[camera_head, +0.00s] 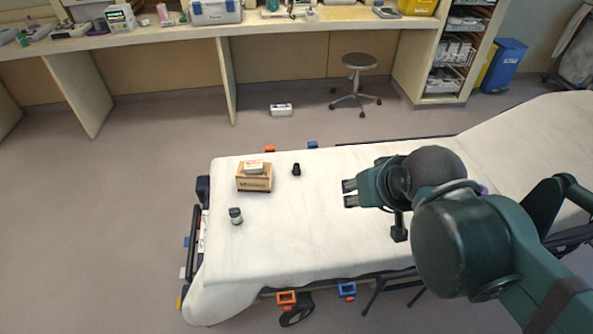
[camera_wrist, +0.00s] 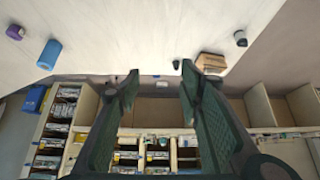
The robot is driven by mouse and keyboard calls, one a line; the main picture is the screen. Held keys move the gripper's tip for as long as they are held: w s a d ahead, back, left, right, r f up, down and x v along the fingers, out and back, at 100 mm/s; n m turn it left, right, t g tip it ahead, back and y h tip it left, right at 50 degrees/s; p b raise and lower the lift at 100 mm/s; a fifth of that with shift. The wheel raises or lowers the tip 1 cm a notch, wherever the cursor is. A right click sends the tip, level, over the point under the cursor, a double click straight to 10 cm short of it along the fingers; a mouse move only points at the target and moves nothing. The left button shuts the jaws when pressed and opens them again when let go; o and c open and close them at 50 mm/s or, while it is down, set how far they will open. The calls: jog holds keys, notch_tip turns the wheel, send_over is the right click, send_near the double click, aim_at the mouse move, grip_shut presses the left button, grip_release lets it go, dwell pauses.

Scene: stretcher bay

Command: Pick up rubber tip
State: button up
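The rubber tip appears to be the small black piece (camera_head: 296,169) standing on the white stretcher sheet, right of a cardboard box. It also shows as a small dark piece (camera_wrist: 176,64) at the stretcher's edge in the wrist view, close beside one finger in the picture. My gripper (camera_head: 350,193) is to the right of it in the head view, apart from it. The wrist view shows my gripper (camera_wrist: 160,71) with its two fingers wide apart and nothing between them.
The cardboard box (camera_head: 254,183) carries a small white pack (camera_head: 253,167). A grey-and-dark canister (camera_head: 235,216) stands nearer the front. The wrist view also shows a blue cylinder (camera_wrist: 48,54) and a purple item (camera_wrist: 15,32) on the sheet. The sheet's middle is clear.

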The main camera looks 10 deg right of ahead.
jog(key=w, duration=0.1)
jog(key=m+g+h, duration=0.3)
jog(key=m+g, duration=0.1)
jog(key=m, duration=0.5)
send_over(297, 165)
jog(key=s+a, duration=0.2)
notch_tip(297, 165, down, 29)
jog(key=shift+d+r+b, duration=0.1)
jog(key=shift+b, duration=0.35)
jog(key=shift+w, duration=0.1)
jog(key=shift+b+x, duration=0.3)
jog(key=shift+x, duration=0.95)
